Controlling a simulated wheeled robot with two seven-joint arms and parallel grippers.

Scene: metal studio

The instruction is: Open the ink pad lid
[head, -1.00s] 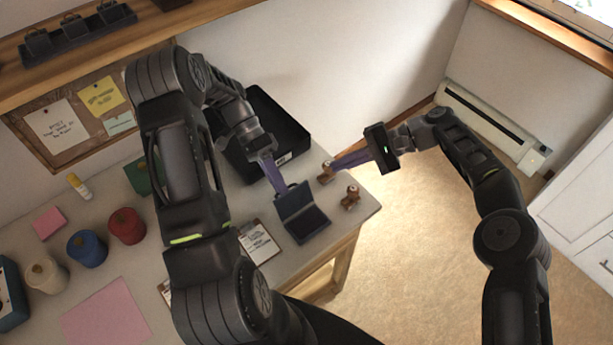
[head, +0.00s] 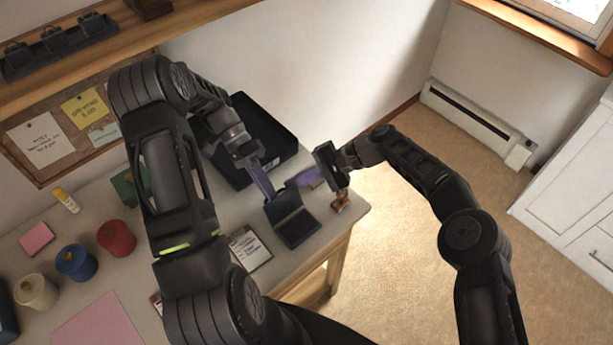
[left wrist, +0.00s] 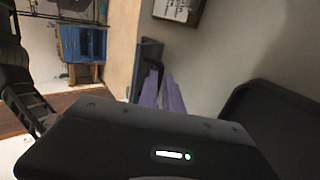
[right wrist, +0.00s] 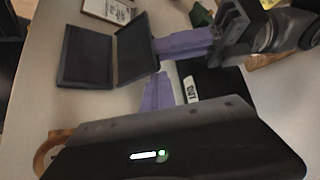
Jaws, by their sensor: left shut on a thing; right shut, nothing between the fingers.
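The dark ink pad (head: 297,228) lies on the table near its right end, its lid (head: 283,203) standing up from the pad at the back. The right wrist view shows the pad (right wrist: 87,57) and the raised lid (right wrist: 137,48) spread open. My left gripper (head: 268,193) is shut on the lid's edge with its purple fingers; in the left wrist view its fingers (left wrist: 160,95) hide part of the lid. My right gripper (head: 293,184) is shut and empty, just behind and right of the lid; its fingers (right wrist: 157,92) are near the lid in the right wrist view.
A black tray (head: 232,172) stands behind the pad. A small wooden stamp (head: 341,201) stands by the table's right edge. A clipboard (head: 250,248) lies left of the pad. Thread spools, a green item and pink paper are further left.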

